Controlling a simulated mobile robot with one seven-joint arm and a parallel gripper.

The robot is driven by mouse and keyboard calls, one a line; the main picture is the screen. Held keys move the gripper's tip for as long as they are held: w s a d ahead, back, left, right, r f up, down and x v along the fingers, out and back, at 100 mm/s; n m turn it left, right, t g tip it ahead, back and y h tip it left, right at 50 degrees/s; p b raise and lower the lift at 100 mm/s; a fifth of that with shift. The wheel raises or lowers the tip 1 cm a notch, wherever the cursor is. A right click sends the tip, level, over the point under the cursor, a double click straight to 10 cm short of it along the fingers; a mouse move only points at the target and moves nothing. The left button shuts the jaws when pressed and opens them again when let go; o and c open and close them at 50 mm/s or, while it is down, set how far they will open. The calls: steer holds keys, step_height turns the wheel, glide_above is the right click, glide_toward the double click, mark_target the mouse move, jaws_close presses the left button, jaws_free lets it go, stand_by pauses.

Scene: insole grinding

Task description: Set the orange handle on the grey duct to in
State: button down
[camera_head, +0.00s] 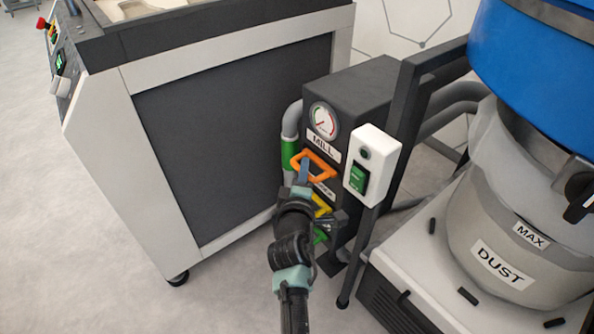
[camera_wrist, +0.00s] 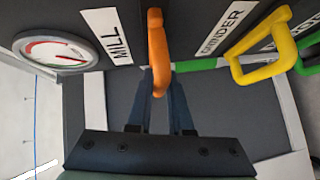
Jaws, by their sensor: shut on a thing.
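The orange handle (camera_head: 318,160) is a loop on the front of the dark grey duct box (camera_head: 349,88), beside the MILL label. In the wrist view the orange handle (camera_wrist: 157,52) stands between the two fingers of my gripper (camera_wrist: 160,85). My gripper (camera_head: 303,172) is shut on it, reaching up from below in the head view. How far in or out the handle sits is hard to tell. My fingers hide part of its lower end.
Below it are a yellow handle (camera_head: 321,206) by the GRINDER label and a green handle (camera_head: 320,236), both close to my arm. A white switch box (camera_head: 372,165) stands right of the duct. The white-and-grey machine (camera_head: 235,130) is at left. The dust collector (camera_head: 515,225) is at right.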

steer(key=shift+d+r, duration=0.1)
steer(key=shift+d, duration=0.2)
steer(key=c, duration=0.8)
jaws_free()
steer(key=shift+w, duration=0.1)
steer(key=shift+c, duration=0.2)
steer(key=shift+a, duration=0.1)
steer(key=p+v, duration=0.4)
steer(key=v, duration=0.9)
